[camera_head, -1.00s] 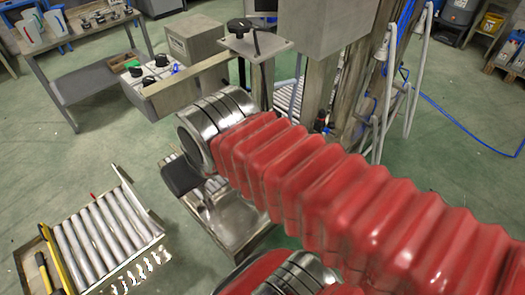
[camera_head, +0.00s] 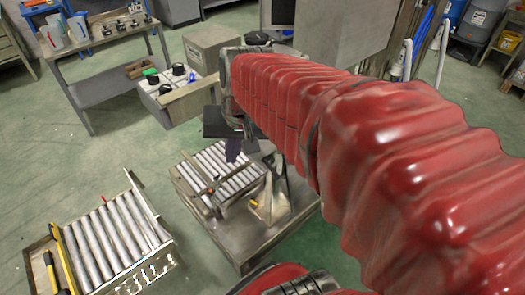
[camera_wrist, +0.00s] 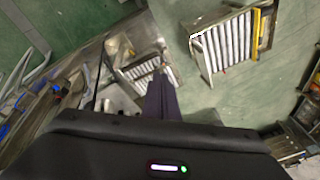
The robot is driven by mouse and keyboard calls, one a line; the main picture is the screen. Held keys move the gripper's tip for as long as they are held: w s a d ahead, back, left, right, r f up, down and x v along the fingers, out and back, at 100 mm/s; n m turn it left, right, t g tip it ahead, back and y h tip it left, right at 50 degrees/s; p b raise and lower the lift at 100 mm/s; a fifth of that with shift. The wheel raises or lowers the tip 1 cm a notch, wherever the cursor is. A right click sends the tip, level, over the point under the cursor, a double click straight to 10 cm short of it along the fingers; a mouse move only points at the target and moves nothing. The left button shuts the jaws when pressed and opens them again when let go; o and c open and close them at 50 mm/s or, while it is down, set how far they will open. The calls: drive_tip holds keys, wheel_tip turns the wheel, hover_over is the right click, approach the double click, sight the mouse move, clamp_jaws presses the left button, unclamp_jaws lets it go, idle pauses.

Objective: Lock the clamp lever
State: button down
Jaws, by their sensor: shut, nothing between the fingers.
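My gripper (camera_head: 233,152) hangs from the red-sleeved arm over the middle roller table (camera_head: 240,245). Its dark fingers look closed together and hold nothing that I can see. In the wrist view the fingers (camera_wrist: 162,100) point toward the rollers of that table. I cannot clearly make out the clamp lever. A small yellow-tipped part (camera_head: 256,186) and a pale metal bracket (camera_head: 271,204) stand at the right of the rollers, apart from the gripper. A thin bar (camera_head: 197,168) crosses the rollers. The arm hides the area behind the table.
A separate roller frame (camera_head: 115,240) with a yellow rail stands at the lower left; it also shows in the wrist view (camera_wrist: 228,45). A control box (camera_head: 172,95) with black knobs is behind the gripper. Green floor is clear between the tables.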

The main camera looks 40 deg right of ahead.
drive_tip(key=w+d+f+m+g+y, duration=0.1)
drive_tip(key=d+f+m, duration=0.15)
drive_tip(key=d, duration=0.25)
drive_tip(key=w+d+f+m, duration=0.1)
drive_tip(key=w+d+m, duration=0.15)
drive_tip(key=d, duration=0.35)
drive_tip(key=m+y, duration=0.1)
drive_tip(key=m, duration=0.5)
hover_over(275, 171)
drive_tip(key=s+d, duration=0.4)
wheel_tip(275, 171, down, 6)
drive_tip(key=shift+w+a, duration=0.2)
drive_tip(key=shift+a, duration=0.05)
drive_tip(key=shift+f, duration=0.15)
drive_tip(key=x, duration=1.4)
drive_tip(key=shift+s+a, duration=0.1)
drive_tip(key=shift+a, duration=0.15)
drive_tip(key=shift+a, duration=0.2)
drive_tip(key=shift+d, duration=0.15)
